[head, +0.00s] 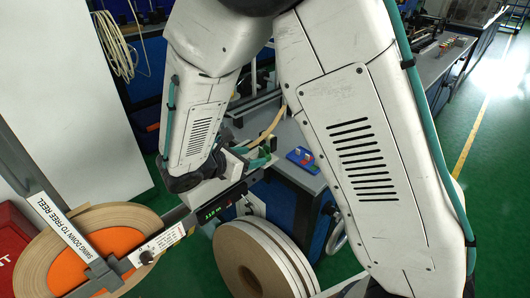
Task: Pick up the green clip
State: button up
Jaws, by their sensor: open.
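A small green piece (258,162), probably the green clip, shows just right of my wrist, at the end of a tan tape strip (272,128). It is partly covered and small, so I cannot tell its exact shape. My gripper (238,158) is only partly seen beside it, past the dark wrist joint. It is open. I cannot tell whether the fingers touch the green piece or stand around it.
A reel with an orange centre (88,262) stands at left under a "swing down to free reel" arm (62,226). A green-lit display (213,212) is below my wrist. Large tan rolls (252,265) stand below. A blue tray (302,159) sits on a grey bench.

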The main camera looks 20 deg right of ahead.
aim_at(261, 152)
jog(key=x, duration=0.6)
jog(key=shift+w+d+r, duration=0.15)
jog(key=shift+w+d, duration=0.05)
jog(key=shift+d, duration=0.05)
jog(key=c, duration=1)
